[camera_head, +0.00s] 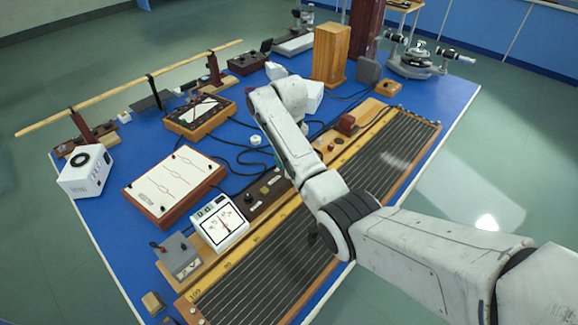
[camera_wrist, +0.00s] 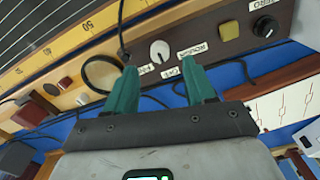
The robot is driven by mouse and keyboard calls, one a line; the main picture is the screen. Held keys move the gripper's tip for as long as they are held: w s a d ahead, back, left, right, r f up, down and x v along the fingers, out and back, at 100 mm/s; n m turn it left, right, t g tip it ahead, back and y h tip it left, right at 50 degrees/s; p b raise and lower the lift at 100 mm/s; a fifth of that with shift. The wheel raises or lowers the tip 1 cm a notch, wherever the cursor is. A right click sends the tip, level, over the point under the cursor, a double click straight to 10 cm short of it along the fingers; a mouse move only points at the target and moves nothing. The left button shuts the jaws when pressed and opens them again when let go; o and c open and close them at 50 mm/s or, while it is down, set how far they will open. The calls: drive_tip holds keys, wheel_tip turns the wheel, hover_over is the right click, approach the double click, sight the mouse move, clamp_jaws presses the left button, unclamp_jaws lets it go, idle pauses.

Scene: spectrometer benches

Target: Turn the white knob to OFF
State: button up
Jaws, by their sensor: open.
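The white knob (camera_wrist: 160,51) sits on a dark panel (camera_wrist: 215,42) in the wrist view, with small white labels around it. One label (camera_wrist: 187,67) to its lower right seems to read OFF. The direction the knob points is too small to tell. My gripper (camera_wrist: 161,66) has two teal fingers, spread apart and empty. The fingertips appear on either side of the knob in the picture, but the gap in depth is unclear.
A black knob (camera_wrist: 265,26) is on the same panel to the right. In the head view, a white meter (camera_head: 219,222) and a wired board (camera_head: 312,250) crowd the blue bench (camera_head: 110,235).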

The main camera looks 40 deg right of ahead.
wheel_tip(320, 180, up, 6)
drive_tip(key=shift+b, duration=0.35)
idle(0.4)
